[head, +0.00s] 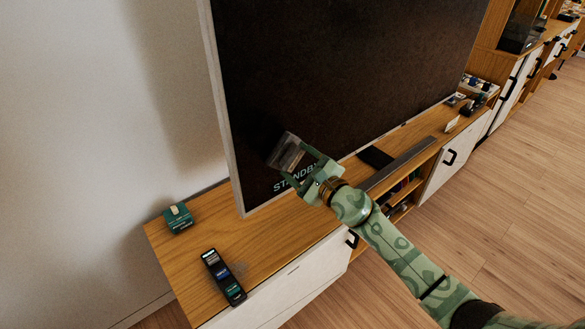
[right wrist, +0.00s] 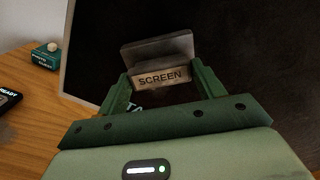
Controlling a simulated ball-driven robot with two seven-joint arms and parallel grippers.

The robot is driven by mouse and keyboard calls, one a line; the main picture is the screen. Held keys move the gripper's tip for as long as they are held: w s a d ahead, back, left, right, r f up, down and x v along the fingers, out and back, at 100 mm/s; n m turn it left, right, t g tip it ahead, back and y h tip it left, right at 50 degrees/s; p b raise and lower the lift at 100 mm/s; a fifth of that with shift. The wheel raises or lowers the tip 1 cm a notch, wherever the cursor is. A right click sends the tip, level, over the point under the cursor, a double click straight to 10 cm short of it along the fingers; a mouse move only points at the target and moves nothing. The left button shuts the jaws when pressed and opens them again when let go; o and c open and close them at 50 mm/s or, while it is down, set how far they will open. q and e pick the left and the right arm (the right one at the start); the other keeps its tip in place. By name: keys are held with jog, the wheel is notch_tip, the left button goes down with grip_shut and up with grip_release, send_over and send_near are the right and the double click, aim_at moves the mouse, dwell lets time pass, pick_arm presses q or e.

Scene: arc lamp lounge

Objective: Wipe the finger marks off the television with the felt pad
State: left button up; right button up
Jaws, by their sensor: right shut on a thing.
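The television (head: 350,70) is a large dark screen with a pale frame, standing on a wooden cabinet. The word STANDBY shows at its lower left, partly behind my gripper. My right gripper (head: 302,166) is shut on the felt pad (head: 286,151), in front of the screen's lower left part. In the right wrist view the pad (right wrist: 160,76) has a block labelled SCREEN between the fingers and a grey plate beyond it. I cannot tell whether the pad touches the glass. I cannot make out finger marks clearly. My left gripper is not in view.
The wooden cabinet (head: 220,245) has a green box (head: 178,217) and a black tray with labelled slots (head: 223,277) at its left end. A dark soundbar-like strip (head: 400,163) lies along its front. Small items (head: 475,100) stand further right. Wood floor is clear at right.

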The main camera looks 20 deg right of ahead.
pick_arm(q)
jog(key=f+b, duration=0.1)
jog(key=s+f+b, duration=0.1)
jog(key=b, duration=0.1)
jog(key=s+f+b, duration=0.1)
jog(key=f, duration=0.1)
pick_arm(e)
jog(key=w+d, duration=0.3)
jog(key=d, duration=0.4)
jog(key=shift+d, duration=0.25)
jog(key=shift+s+r, duration=0.1)
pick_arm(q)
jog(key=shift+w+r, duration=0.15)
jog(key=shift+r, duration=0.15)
pick_arm(e)
jog(key=shift+v, duration=3)
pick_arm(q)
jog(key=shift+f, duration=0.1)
pick_arm(e)
jog(key=v, duration=0.3)
